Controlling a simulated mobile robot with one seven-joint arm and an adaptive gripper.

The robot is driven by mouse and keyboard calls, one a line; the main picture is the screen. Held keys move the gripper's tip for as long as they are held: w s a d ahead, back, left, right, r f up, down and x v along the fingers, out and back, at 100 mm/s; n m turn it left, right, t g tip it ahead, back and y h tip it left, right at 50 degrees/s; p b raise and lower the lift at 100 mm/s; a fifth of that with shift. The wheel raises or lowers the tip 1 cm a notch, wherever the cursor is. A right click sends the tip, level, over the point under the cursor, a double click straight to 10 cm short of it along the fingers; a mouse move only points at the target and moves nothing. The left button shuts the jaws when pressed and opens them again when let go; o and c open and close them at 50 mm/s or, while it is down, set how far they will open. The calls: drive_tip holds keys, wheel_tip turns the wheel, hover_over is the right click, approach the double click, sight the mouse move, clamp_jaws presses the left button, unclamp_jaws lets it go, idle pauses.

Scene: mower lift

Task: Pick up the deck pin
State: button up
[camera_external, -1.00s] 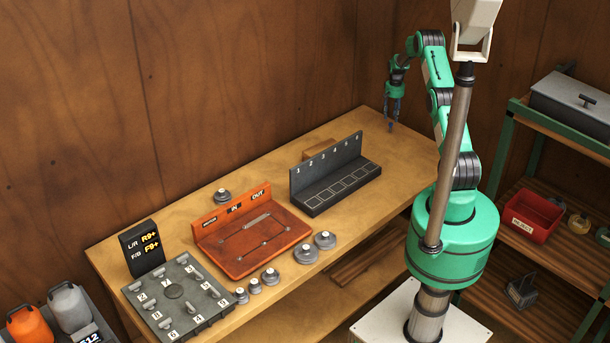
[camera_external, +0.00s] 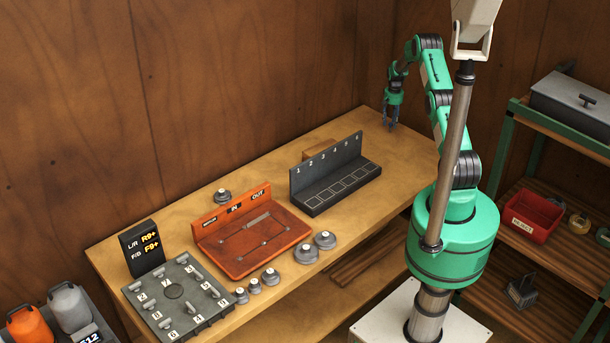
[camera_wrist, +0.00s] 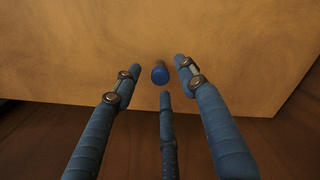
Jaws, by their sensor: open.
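A small blue round-ended peg, which looks like the deck pin (camera_wrist: 160,73), shows in the wrist view on the wooden table top, seen almost end-on. My gripper (camera_wrist: 168,80) has three blue-grey fingers spread open around it, one at left, one at right and one below. No finger visibly touches the peg. In the external view my gripper (camera_external: 390,124) points down over the far right end of the table (camera_external: 355,232). The peg cannot be made out there.
A dark numbered rack (camera_external: 340,190) with a tan block (camera_external: 318,149) behind it stands nearest my gripper. An orange fixture (camera_external: 255,240), several grey weights (camera_external: 306,252) and a grey numbered plate (camera_external: 178,300) lie further left. The table edge is close by.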

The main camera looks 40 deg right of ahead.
drive_tip(key=shift+f, duration=1.1)
clamp_jaws()
